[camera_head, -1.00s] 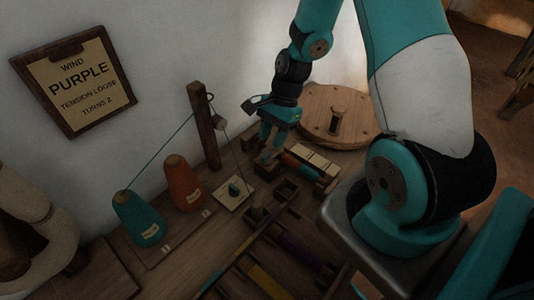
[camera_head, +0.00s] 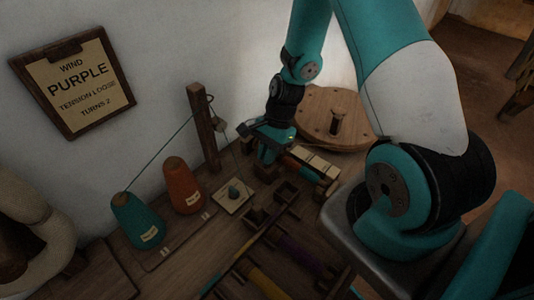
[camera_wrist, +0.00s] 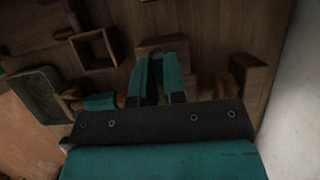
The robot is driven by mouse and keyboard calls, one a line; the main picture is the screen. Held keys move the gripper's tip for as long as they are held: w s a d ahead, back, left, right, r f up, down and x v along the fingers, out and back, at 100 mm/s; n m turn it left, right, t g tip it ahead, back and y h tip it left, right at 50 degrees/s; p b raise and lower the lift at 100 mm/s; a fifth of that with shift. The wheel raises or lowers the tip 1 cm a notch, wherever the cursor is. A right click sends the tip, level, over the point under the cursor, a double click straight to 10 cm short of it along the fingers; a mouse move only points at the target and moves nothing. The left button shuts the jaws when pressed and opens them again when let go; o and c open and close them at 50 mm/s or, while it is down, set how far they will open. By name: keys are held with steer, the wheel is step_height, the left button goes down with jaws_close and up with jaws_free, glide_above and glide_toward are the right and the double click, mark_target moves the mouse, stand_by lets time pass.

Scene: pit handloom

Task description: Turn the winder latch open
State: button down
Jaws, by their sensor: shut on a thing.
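My gripper (camera_head: 266,162) points down at the winder area of the wooden bench, between the tall post and the round wooden wheel. It also shows in the wrist view (camera_wrist: 158,60), where its two teal fingers are close together against a wooden block (camera_wrist: 162,45). The fingers are shut on a small part that they mostly cover, at the place of the winder latch. The latch's shape and angle are hidden by the fingers.
An upright wooden post (camera_head: 205,128) stands left of my gripper, with teal (camera_head: 137,222) and orange (camera_head: 183,185) thread cones beyond. A round wooden wheel (camera_head: 350,125) is close on the right. A small open wooden box (camera_wrist: 95,50) lies near the fingers. A sign (camera_head: 75,85) hangs on the wall.

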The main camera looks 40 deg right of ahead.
steer(key=shift+a+n, duration=0.1)
steer(key=shift+n, duration=0.2)
steer(key=n+g+p, duration=0.1)
steer(key=n+p, duration=0.1)
steer(key=shift+n, duration=0.4)
steer(key=n+g+h+p, duration=0.1)
steer(key=n, duration=0.1)
steer(key=n+g+p, duration=0.1)
steer(key=n, duration=0.2)
steer(key=shift+a+n+h, duration=0.1)
steer(key=shift+n+h, duration=0.2)
steer(key=shift+h, duration=0.1)
steer(key=n, duration=0.2)
steer(key=n+h+p, duration=0.1)
steer(key=n, duration=0.1)
steer(key=shift+f+g+h, duration=0.1)
steer(key=shift+g+h, duration=0.2)
steer(key=n+h, duration=0.1)
steer(key=n, duration=0.3)
steer(key=shift+a+n+h+p, duration=0.1)
steer(key=shift+n+h+p, duration=0.2)
steer(key=shift+h+p, duration=0.1)
steer(key=shift+f+n, duration=0.1)
steer(key=shift+n, duration=0.2)
steer(key=shift+s, duration=0.1)
steer(key=c, duration=1.2)
jaws_free()
